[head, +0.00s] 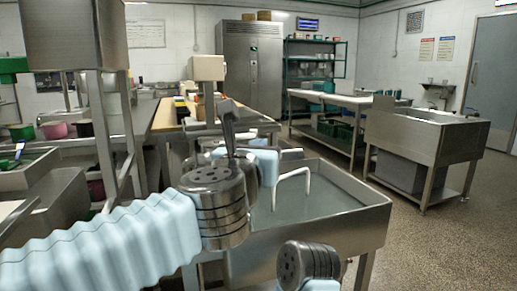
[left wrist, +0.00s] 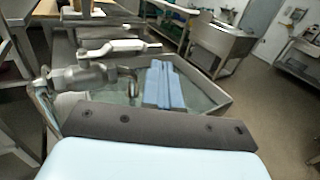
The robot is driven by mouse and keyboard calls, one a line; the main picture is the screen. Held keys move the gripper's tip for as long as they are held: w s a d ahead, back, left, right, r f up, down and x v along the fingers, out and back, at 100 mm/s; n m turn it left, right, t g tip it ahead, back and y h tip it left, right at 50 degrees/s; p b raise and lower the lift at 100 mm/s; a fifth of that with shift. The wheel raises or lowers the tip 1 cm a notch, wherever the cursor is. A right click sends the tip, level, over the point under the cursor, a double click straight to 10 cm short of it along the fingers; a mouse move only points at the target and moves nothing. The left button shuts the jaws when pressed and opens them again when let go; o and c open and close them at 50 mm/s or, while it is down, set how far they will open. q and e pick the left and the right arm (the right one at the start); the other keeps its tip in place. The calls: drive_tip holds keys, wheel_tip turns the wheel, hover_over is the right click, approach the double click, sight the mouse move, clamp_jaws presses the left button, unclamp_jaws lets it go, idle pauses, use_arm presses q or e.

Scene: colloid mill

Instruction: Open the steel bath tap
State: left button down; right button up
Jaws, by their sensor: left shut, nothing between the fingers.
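The steel bath (head: 345,218) holds water and stands in front of me; its rim also shows in the left wrist view (left wrist: 222,108). A pale bent spout (head: 293,178) rises over the bath. My left arm hides part of the tap. My right gripper is out of view.
A second steel sink (head: 430,135) stands at the right, and a long table (head: 340,98) lies behind. Steel shelving with posts (head: 105,140) stands close at the left. The speckled floor (head: 440,240) is clear at the right.

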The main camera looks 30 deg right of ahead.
use_arm(q)
drive_tip(key=s+a, duration=0.1)
drive_tip(key=s, duration=0.7)
drive_tip(key=shift+a+b, duration=0.35)
drive_tip(key=shift+b, duration=0.1)
